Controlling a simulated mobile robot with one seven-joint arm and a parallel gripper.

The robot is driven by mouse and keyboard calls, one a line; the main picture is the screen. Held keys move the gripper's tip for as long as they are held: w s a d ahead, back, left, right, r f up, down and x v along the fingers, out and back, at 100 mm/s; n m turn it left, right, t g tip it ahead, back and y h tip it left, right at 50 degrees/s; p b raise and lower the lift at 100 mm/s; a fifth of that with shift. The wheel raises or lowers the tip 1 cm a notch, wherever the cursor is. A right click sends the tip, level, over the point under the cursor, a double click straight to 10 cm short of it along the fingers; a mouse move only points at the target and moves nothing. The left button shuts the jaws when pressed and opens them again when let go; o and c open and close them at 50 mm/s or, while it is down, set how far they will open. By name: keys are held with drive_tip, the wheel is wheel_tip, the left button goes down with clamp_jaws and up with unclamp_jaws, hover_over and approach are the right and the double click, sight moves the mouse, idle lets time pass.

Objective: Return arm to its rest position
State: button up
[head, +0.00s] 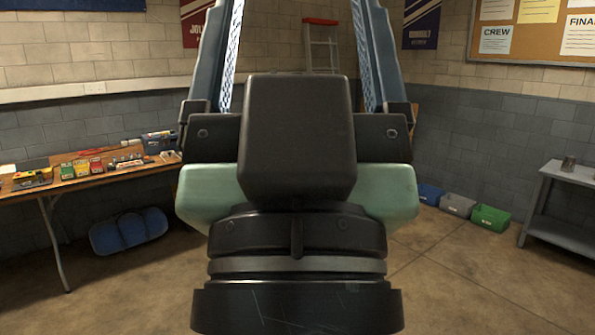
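My gripper (297,60) fills the middle of the head view, pointing up and away from the camera. Its two long fingers stand wide apart with the far wall and a ladder showing between them. Nothing is held between the visible parts of the fingers. The fingertips run out of the top of the picture. The dark block and wrist hide the floor and wall behind them.
A wooden table (95,180) with tools and small boxes stands at the left, a blue container (128,231) under it. Blue, grey and green bins (489,218) line the right wall near a grey metal shelf (568,175). A red-topped ladder (321,45) stands behind.

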wheel_tip(320, 180, up, 15)
drive_tip(key=p, duration=1.2)
drive_tip(key=shift+p, duration=0.35)
